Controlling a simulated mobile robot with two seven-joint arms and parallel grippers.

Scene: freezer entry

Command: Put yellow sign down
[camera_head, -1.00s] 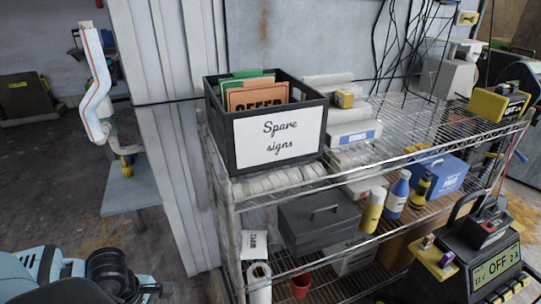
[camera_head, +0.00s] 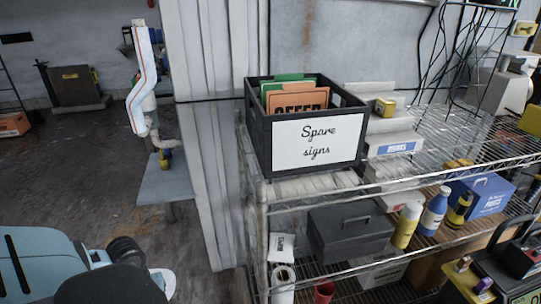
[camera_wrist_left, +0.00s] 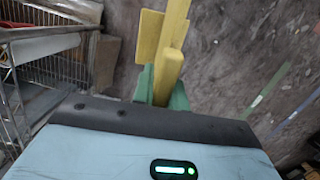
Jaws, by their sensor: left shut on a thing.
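The yellow sign (camera_wrist_left: 150,38) shows in the left wrist view as flat yellow pieces that stick out past my left gripper (camera_wrist_left: 163,88). The gripper's green fingers are shut on it. The sign's face and far end cannot be made out. In the camera_head view my left arm is at the bottom left, and the sign does not show there. A black box (camera_head: 258,135) labelled "Spare signs" stands on the top of the wire shelf, with a green sign (camera_head: 290,78) and an orange sign (camera_head: 300,97) in it. My right gripper is not in view.
The wire shelf (camera_head: 262,240) holds a grey toolbox (camera_head: 350,228), bottles and a blue case (camera_head: 488,196). A small grey table (camera_head: 166,182) stands left of the wall panel. Open dark floor (camera_head: 70,165) lies at the left.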

